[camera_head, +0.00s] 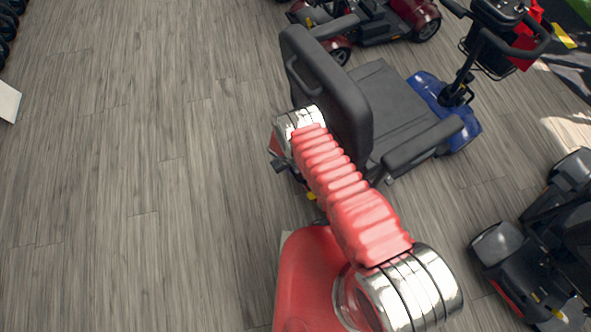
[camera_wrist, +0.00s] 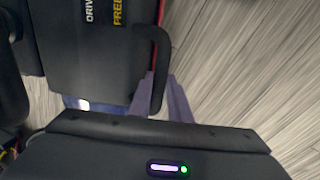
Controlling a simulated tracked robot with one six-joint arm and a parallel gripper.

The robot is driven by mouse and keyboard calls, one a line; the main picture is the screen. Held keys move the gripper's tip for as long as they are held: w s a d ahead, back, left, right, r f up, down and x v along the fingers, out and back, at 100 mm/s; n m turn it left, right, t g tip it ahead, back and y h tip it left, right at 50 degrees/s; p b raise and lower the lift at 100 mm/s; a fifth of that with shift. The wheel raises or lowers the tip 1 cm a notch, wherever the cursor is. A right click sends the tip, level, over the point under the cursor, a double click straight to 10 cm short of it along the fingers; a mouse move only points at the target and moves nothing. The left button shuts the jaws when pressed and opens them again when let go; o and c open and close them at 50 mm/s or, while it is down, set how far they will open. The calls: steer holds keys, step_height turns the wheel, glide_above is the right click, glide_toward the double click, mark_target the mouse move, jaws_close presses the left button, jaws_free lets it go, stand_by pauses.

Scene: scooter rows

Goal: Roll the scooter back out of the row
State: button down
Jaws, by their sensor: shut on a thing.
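The scooter has a black seat, with its seat back (camera_head: 325,92) towards me, and a blue front body (camera_head: 428,98). A black loop handle (camera_head: 303,78) is on the rear of the seat back. In the wrist view the seat back carries a label (camera_wrist: 103,12) reading "DRIV" and "FREE", and the handle (camera_wrist: 161,48) stands out from it. My gripper (camera_wrist: 161,82) has its two purple-grey fingers on either side of the handle's lower part, shut on it. In the head view my red arm hides the gripper and the scooter's rear.
A red scooter (camera_head: 400,18) stands beyond at the top. A dark scooter (camera_head: 540,235) stands at the lower right. The wood floor (camera_head: 130,150) to the left is clear, apart from a white panel (camera_head: 8,102) and black wheels (camera_head: 8,25) at the far left edge.

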steer(key=c, duration=1.6)
jaws_free()
steer(key=shift+c, duration=0.2)
step_height(320, 180, up, 13)
steer(key=s+a, duration=0.1)
steer(key=a, duration=0.1)
steer(key=shift+s+a+r, duration=0.15)
steer(key=shift+s+r, duration=0.05)
steer(key=shift+s, duration=0.1)
steer(key=shift+c, duration=0.2)
